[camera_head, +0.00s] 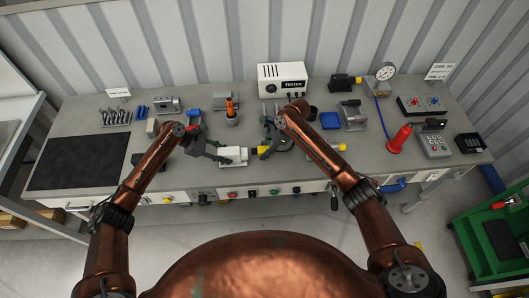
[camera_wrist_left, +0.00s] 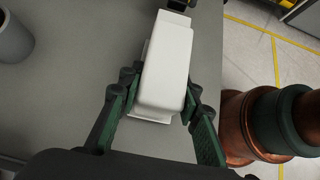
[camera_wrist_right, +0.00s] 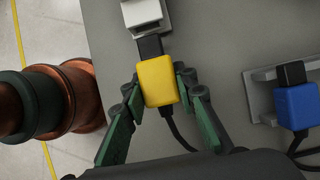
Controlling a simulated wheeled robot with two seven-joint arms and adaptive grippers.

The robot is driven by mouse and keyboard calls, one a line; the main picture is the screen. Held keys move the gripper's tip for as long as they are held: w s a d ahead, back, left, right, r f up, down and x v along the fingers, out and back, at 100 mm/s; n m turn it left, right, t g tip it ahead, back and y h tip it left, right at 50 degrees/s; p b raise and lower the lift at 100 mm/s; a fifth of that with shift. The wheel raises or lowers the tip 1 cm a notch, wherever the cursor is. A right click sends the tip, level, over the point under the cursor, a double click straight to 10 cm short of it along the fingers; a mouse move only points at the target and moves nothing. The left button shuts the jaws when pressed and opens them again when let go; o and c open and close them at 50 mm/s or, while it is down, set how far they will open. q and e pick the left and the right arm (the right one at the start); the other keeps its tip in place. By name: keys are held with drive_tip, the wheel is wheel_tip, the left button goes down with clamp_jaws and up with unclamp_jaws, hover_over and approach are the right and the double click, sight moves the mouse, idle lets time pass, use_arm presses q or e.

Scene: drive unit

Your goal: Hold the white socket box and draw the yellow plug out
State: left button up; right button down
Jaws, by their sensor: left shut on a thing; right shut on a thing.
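The white socket box (camera_head: 233,154) lies near the front edge of the grey bench. My left gripper (camera_wrist_left: 160,84) is shut on its sides, and the box (camera_wrist_left: 165,62) shows between the fingers in the left wrist view. The yellow plug (camera_wrist_right: 157,82) is just right of the box in the head view, and my right gripper (camera_wrist_right: 157,75) is shut on it. A black nose (camera_wrist_right: 150,47) on the plug reaches to the end of the white box (camera_wrist_right: 142,13); how deep it sits is hidden. A black cable (camera_wrist_right: 178,132) trails from the plug.
A blue plug (camera_wrist_right: 296,106) with a grey bracket stands beside my right gripper. An orange-topped item (camera_head: 230,112) and the white tester (camera_head: 282,79) stand behind. A red cone-shaped thing (camera_head: 399,140) is to the right. A black mat (camera_head: 80,162) covers the bench's left.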

sight(261, 149)
drive_tip(key=shift+r, duration=2.3)
use_arm(q)
drive_tip(key=o, duration=1.3)
drive_tip(key=shift+r, duration=0.1)
drive_tip(key=v, duration=2.3)
